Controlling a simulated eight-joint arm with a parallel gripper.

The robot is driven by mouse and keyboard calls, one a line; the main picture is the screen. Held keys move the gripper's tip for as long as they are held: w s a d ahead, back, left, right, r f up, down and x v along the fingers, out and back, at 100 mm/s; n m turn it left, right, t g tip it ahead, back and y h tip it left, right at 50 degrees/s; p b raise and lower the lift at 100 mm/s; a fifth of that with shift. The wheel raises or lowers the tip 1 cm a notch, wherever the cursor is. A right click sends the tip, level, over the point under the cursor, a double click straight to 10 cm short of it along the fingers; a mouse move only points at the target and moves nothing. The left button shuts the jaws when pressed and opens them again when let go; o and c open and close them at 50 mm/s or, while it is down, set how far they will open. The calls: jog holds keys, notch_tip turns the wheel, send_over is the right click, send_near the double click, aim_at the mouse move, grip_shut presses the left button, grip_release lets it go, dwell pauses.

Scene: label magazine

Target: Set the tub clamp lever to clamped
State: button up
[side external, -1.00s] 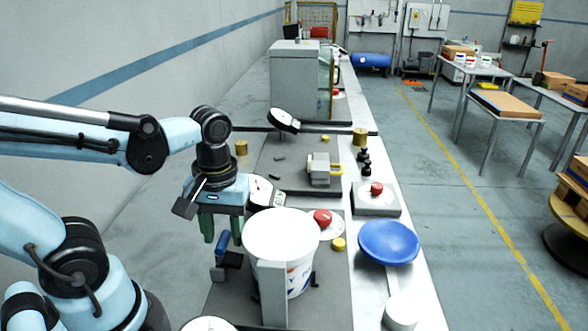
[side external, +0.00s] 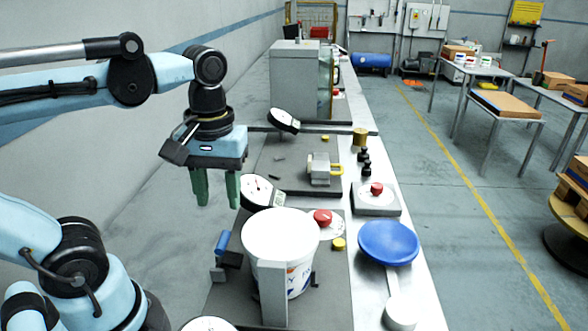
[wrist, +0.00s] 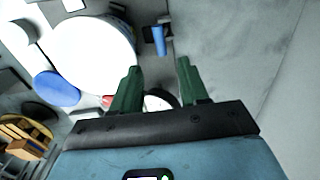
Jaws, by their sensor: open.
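The clamp lever has a blue handle (side external: 222,243) and stands at the left of the white tub (side external: 280,240). In the side external view the handle is close to upright, its top leaning slightly right. The blue handle (wrist: 159,40) also shows in the wrist view, beside the round white tub lid (wrist: 93,52). My gripper (side external: 217,204) is open and empty, its green fingers pointing down above the lever and apart from it. In the wrist view the two green fingertips (wrist: 158,68) are spread, with the handle beyond them. The clamp's contact with the tub is hidden.
A dial gauge (side external: 262,192) stands close to the right of my fingers. A grey upright plate (side external: 273,293) is in front of the tub. A red button (side external: 322,217) and a blue dish (side external: 388,242) lie to the right. Grey floor left of the bench is clear.

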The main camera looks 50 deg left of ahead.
jog(key=shift+r, duration=1.9)
jog(key=shift+c, duration=1.3)
jog(key=shift+s+a+n, duration=0.1)
jog(key=shift+a+n, duration=0.15)
jog(key=shift+n, duration=0.05)
jog(key=shift+c, duration=1.1)
jog(key=s+a+n+h, duration=0.1)
jog(key=s+n, duration=0.1)
jog(key=n, duration=0.2)
jog(key=s+a+n+t, duration=0.1)
jog(key=a+n, duration=0.1)
jog(key=n, duration=0.2)
jog(key=s+a+n+h, duration=0.1)
jog(key=s+a+n, duration=0.1)
jog(key=n, duration=0.2)
jog(key=shift+s+a+f+t+h, duration=0.2)
jog(key=shift+s+a+t+h, duration=0.05)
jog(key=shift+s+t+h, duration=0.1)
grip_shut()
jog(key=n+t, duration=0.2)
jog(key=n, duration=0.3)
send_near(223, 242)
notch_tip(223, 242, down, 6)
jog(key=a, duration=0.2)
jog(key=shift+w+d+f+g+h, duration=0.25)
jog(key=shift+w+d+f, duration=0.2)
jog(key=shift+w+d, duration=0.25)
